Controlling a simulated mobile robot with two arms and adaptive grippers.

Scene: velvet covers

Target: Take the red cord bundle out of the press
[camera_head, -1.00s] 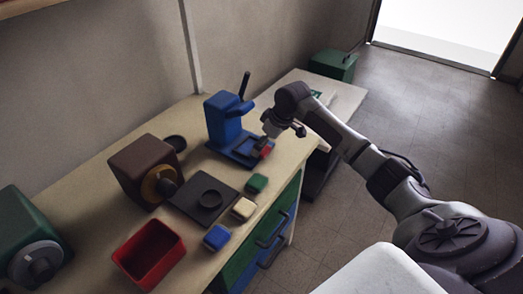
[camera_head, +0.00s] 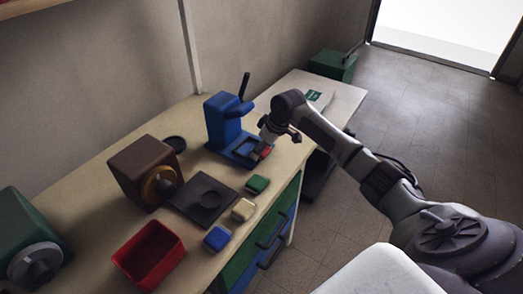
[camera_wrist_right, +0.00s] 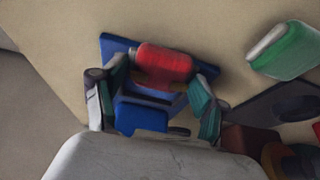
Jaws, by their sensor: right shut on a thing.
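The blue press (camera_head: 225,122) stands upright on the bench, its dark lever raised. The red cord bundle (camera_wrist_right: 163,62) lies between the fingertips of my right gripper (camera_wrist_right: 155,80) in the right wrist view. In the head view the bundle (camera_head: 266,151) shows as a small red patch at the front of the press base. My right gripper (camera_head: 262,149) reaches down there from the right and is shut on the bundle. The bundle is over or on the base; I cannot tell whether it touches. The fingers hide part of it. My left gripper is not in view.
Green (camera_head: 257,184), cream (camera_head: 243,209) and blue (camera_head: 217,238) blocks line the bench front. A black plate (camera_head: 180,208), a brown machine (camera_head: 135,172) and a red bin (camera_head: 125,262) stand left of them. The pale surface (camera_head: 341,108) behind my wrist is mostly clear.

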